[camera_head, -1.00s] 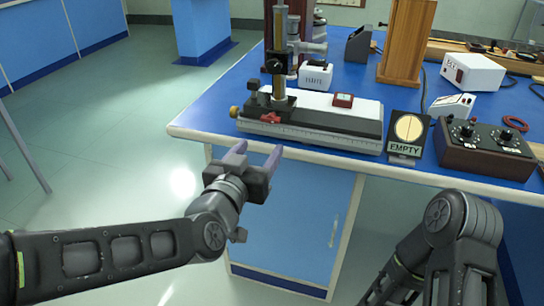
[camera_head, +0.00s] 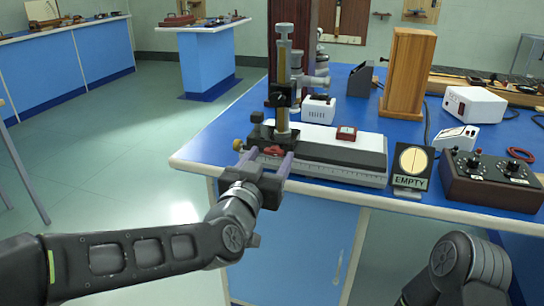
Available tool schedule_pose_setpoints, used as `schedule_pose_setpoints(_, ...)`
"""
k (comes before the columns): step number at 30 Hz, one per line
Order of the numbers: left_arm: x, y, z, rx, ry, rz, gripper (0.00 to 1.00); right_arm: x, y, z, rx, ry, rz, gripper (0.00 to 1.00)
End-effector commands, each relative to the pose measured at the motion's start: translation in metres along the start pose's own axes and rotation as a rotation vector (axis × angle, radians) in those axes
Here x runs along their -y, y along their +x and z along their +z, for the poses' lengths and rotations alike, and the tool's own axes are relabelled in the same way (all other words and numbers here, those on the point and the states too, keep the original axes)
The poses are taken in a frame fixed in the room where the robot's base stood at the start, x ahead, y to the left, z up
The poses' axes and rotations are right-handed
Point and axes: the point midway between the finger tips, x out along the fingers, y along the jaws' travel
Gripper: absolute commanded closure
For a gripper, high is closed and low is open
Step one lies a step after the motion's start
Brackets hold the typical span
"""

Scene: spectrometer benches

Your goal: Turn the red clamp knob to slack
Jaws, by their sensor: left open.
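The red clamp knob (camera_head: 273,150) sits low on the front of the black carriage (camera_head: 262,134) at the left end of a scaled bench rail (camera_head: 335,172). A post with a brass-coloured lower part (camera_head: 282,117) rises from the carriage. My left gripper (camera_head: 266,161) is open, its two purple-grey fingers pointing up toward the knob, one on each side of it in the picture. I cannot tell whether they touch it. The fingers partly hide the carriage and rail front. My right gripper is out of view; only my right arm shows at the lower right.
A sign reading EMPTY (camera_head: 410,168) and a brown control box with knobs (camera_head: 492,182) stand to the right of the rail. A small white meter (camera_head: 318,109) and a wooden block (camera_head: 408,72) stand behind.

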Motion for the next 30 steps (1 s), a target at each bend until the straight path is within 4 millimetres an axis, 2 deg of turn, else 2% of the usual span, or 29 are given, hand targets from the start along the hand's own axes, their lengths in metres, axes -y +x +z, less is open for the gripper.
schedule_pose_setpoints(3, 0.000, 0.013, 0.001, 0.001, 0.000, 0.001, 0.40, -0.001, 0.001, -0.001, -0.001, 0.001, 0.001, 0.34)
schedule_pose_setpoints(6, 0.000, 0.018, 0.000, 0.000, 0.000, 0.001, 0.40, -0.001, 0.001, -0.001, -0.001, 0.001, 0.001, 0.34)
schedule_pose_setpoints(14, 0.000, 0.018, 0.000, 0.000, 0.000, 0.001, 0.41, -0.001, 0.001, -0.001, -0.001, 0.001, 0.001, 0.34)
schedule_pose_setpoints(30, 0.000, 0.018, 0.000, 0.000, 0.000, 0.000, 0.85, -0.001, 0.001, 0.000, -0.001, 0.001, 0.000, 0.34)
